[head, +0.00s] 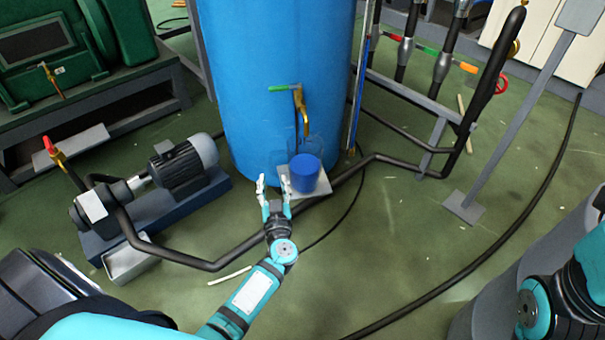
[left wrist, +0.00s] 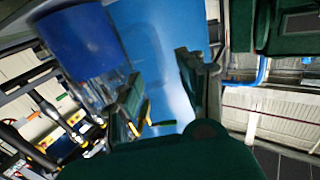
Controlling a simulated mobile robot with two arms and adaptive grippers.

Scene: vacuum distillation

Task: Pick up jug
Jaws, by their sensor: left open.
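The jug (head: 304,172) has a blue, round part and a clear part. It stands on a small grey plate (head: 318,187) in front of the big blue tank, under a brass tap. My left gripper (head: 273,184) is open and empty, just left of the jug in the head view. In the left wrist view, the jug (left wrist: 82,45) is large at the upper left, beyond one finger and not between the fingers of my left gripper (left wrist: 163,88). Whether that finger touches the jug I cannot tell. My right gripper is out of view.
The blue tank (head: 270,70) rises right behind the jug. The brass tap (head: 301,108) with a green handle hangs above it. A black pipe (head: 345,178) runs low around the plate. A pump motor (head: 185,167) stands at left. Floor at front right is mostly clear.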

